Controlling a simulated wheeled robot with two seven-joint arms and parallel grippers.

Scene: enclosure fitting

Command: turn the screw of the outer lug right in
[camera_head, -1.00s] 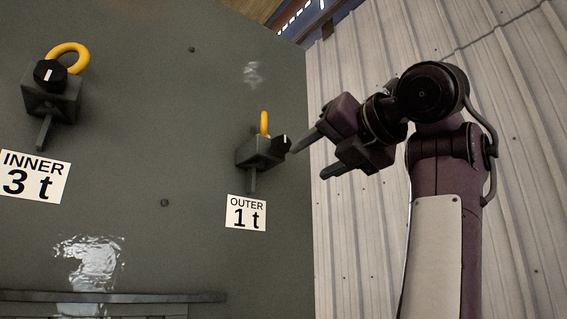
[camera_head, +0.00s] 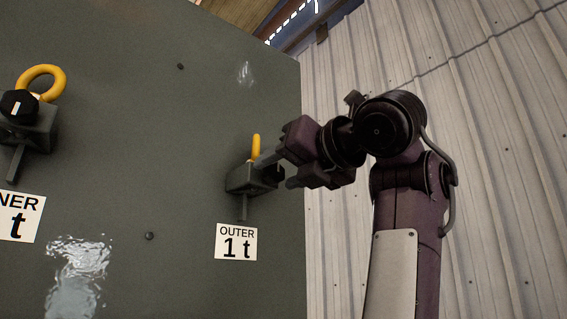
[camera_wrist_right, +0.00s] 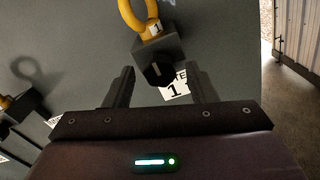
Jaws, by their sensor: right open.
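The outer lug (camera_head: 243,180) is a dark block on the grey panel with a yellow ring (camera_head: 256,147) on top. Its screw has a black knob (camera_wrist_right: 158,74) on the block's front in the right wrist view; the fingers partly cover it in the head view. My right gripper (camera_head: 273,174) is open, its fingertips close to the knob. In the wrist view the knob shows between the two fingers, with a gap on each side. I cannot tell how deep the fingers reach along it. My left gripper is out of view.
The "OUTER 1 t" label (camera_head: 236,242) is below the lug. The inner lug (camera_head: 38,128), with a yellow ring and black knob, is at the left. The grey panel (camera_head: 150,180) ends right of the outer lug, before a pale corrugated wall (camera_head: 500,150).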

